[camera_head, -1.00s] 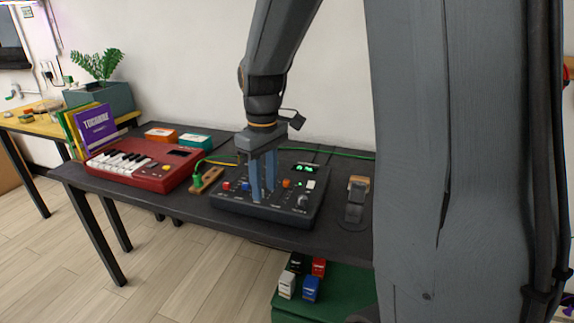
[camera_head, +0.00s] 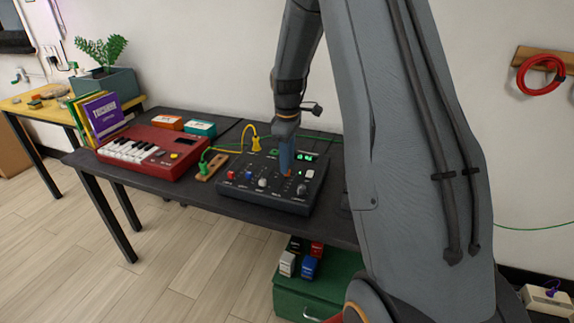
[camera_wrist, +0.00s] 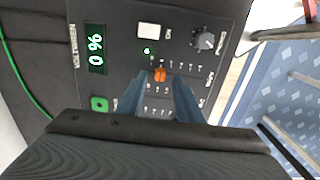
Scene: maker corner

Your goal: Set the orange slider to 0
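The black control panel (camera_head: 265,200) lies on the dark table. Its orange slider (camera_wrist: 160,75) shows in the wrist view between my fingertips, with a small gap on each side. In the head view the slider (camera_head: 287,173) is mostly hidden behind my fingers. My gripper (camera_wrist: 158,84) is open, pointing down at the panel, and it also shows in the head view (camera_head: 286,170). A small green light (camera_wrist: 147,51) glows near the slider.
A red keyboard (camera_head: 150,155) and a wooden cable block (camera_head: 211,168) stand left of the panel. Other knobs, including a white one (camera_head: 263,183) and a grey dial (camera_wrist: 205,40), stand nearby. A yellow plug and cable (camera_head: 254,144) rise behind the panel.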

